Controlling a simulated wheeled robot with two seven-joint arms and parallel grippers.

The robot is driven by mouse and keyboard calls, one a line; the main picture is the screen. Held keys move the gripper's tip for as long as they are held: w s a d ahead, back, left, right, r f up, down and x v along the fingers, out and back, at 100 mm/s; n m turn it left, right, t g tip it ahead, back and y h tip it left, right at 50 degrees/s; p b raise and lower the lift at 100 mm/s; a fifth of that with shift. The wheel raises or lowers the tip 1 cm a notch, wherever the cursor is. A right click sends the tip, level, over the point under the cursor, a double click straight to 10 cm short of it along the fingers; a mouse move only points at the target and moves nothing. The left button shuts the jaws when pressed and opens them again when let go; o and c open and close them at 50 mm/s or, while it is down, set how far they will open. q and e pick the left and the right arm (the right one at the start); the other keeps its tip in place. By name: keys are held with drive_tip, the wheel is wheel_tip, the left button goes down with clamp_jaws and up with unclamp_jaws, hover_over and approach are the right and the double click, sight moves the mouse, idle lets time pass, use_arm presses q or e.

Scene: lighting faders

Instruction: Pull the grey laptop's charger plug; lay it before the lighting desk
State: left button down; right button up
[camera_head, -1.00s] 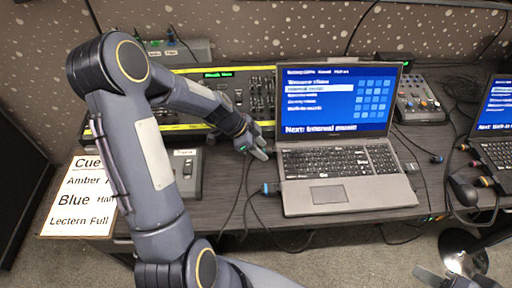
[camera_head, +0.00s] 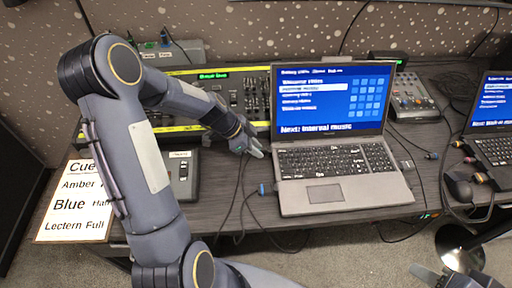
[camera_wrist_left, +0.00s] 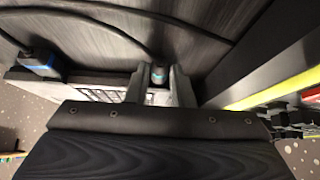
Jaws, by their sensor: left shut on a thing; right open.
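The grey laptop (camera_head: 345,194) stands open on the table, screen lit blue. My left gripper (camera_head: 257,150) is at its left edge, near the back of the keyboard. In the left wrist view the gripper (camera_wrist_left: 158,85) is shut on a small dark charger plug (camera_wrist_left: 158,73), its cable leading away. I cannot tell whether the plug is still in its socket. The lighting desk (camera_head: 252,92), with faders and yellow edges, lies left of the laptop, partly behind my left arm. My right gripper (camera_head: 440,278) is open at the bottom right, partly out of frame.
A blue-ended plug (camera_head: 264,188) sits at the laptop's left front side; it also shows in the left wrist view (camera_wrist_left: 40,64). A grey box (camera_head: 183,174) and cue sheet (camera_head: 75,205) lie left. Bare table (camera_head: 222,180) shows between box and laptop. Cables hang over the front edge.

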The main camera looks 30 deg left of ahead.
use_arm(q)
drive_tip(key=shift+s+a+b, duration=0.6)
drive_tip(key=shift+a, duration=0.35)
drive_tip(key=shift+s+a+b, duration=0.6)
drive_tip(key=shift+a, duration=0.35)
use_arm(e)
drive_tip(key=shift+f, duration=1.25)
